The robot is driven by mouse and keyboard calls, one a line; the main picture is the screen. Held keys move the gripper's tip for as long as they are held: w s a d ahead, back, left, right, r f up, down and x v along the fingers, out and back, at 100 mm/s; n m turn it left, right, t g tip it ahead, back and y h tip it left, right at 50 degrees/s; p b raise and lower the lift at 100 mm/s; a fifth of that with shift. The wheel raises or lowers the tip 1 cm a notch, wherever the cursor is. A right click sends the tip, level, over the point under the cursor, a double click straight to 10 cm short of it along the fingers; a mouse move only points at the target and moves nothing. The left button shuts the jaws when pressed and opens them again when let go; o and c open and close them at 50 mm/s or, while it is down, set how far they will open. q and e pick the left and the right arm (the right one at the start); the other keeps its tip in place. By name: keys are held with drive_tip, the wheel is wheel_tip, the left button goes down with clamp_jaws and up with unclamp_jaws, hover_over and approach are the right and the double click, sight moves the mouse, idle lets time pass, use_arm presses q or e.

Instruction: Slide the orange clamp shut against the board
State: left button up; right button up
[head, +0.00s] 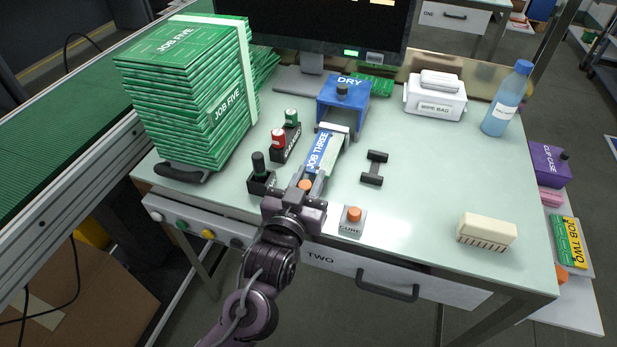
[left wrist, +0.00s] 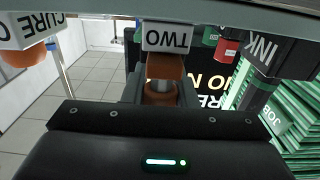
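The orange clamp (head: 305,184) is at the board's near end, partly hidden by my left gripper (head: 311,181). In the left wrist view the orange clamp (left wrist: 163,68) shows between the dark fingers, below a white block marked TWO. The fingers sit close on both sides of the orange part, and my left gripper looks shut on it. Whether the clamp touches the board is hidden. My right gripper is not in view.
An orange-topped CURE button (head: 351,221) stands just right of my gripper. A tall JOB FIVE stack (head: 190,90) fills the left. The table's right middle is clear.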

sight(314, 167)
use_arm(q)
clamp_jaws()
drive_tip(key=shift+w+r, duration=0.1)
drive_tip(key=shift+w, duration=0.15)
drive_tip(key=shift+p+x, duration=0.3)
drive_tip(key=shift+x, duration=0.9)
drive_tip(key=shift+w, duration=0.1)
drive_tip(key=shift+r, duration=0.1)
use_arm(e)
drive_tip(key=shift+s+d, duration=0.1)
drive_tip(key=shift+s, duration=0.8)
use_arm(q)
drive_tip(key=shift+o, duration=2.4)
unclamp_jaws()
drive_tip(key=shift+d, duration=0.1)
drive_tip(key=o, duration=0.3)
drive_tip(key=shift+w+d, duration=0.1)
drive_tip(key=shift+w, duration=0.2)
drive_tip(key=shift+s, duration=0.15)
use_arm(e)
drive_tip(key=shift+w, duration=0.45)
